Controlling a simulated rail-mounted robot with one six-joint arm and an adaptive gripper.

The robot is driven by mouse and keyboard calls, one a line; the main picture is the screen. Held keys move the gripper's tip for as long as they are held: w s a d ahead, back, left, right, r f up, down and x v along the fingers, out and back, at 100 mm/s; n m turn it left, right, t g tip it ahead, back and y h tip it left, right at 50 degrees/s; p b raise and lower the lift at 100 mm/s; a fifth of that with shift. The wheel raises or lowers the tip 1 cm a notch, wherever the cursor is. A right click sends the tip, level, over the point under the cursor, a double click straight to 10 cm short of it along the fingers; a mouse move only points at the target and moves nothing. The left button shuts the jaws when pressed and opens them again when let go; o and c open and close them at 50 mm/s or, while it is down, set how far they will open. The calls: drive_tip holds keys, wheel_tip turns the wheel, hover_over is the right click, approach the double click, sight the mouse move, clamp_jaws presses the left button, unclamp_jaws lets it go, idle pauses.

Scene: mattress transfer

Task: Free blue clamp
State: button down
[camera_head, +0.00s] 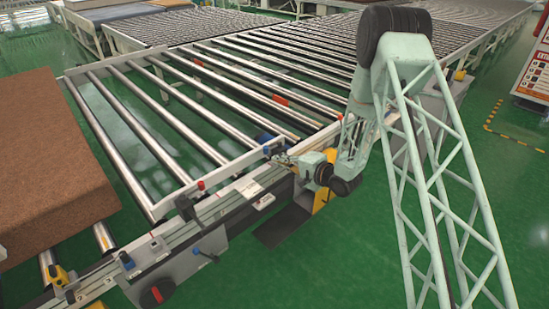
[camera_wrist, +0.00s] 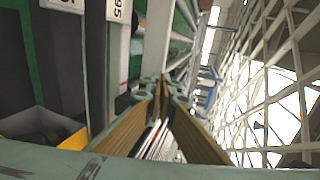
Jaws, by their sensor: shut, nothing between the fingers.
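A small blue part, seemingly the blue clamp (camera_head: 268,151), sits on the rail at the near edge of the roller conveyor in the head view. My gripper (camera_head: 279,158) is just to its right, with its fingertips pointing at it. Contact cannot be told at this size. In the wrist view my gripper (camera_wrist: 164,82) has its two yellow-brown fingers meeting at the tips, with nothing held. A blue piece (camera_wrist: 210,98) shows right of the fingertips there, apart from them. I cannot tell if it is the same part.
The roller conveyor (camera_head: 225,95) fills the middle, with its grey side rail (camera_head: 180,232) close under my arm. A brown mattress (camera_head: 50,165) lies at left. Green floor is open at right.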

drive_tip(key=s+a+v, duration=0.1)
drive_tip(key=v, duration=0.7)
drive_tip(key=shift+r, duration=0.1)
idle(0.4)
drive_tip(key=w+d+r+n+h, duration=0.1)
drive_tip(key=d+r+n+h, duration=0.3)
drive_tip(key=d+r, duration=0.8)
drive_tip(key=s+d+r+h, duration=0.35)
drive_tip(key=s+r, duration=0.25)
drive_tip(key=r, duration=0.2)
drive_tip(key=s+d+r+h, duration=0.2)
drive_tip(key=s+d+r, duration=0.35)
drive_tip(key=r, duration=0.35)
drive_tip(key=s+d+r+n+g+h, duration=0.15)
drive_tip(key=s+r, duration=0.25)
drive_tip(key=s, duration=0.7)
drive_tip(key=s+d+r+n+g+h, duration=0.1)
drive_tip(key=s+d+r+g, duration=0.2)
drive_tip(key=s, duration=0.7)
drive_tip(key=s+a+r+n, duration=0.1)
drive_tip(key=s, duration=1.2)
drive_tip(key=s+a+n+g+y+b, duration=0.1)
drive_tip(key=s, duration=1.2)
drive_tip(key=shift+a+r, duration=0.35)
drive_tip(key=shift+r, duration=0.05)
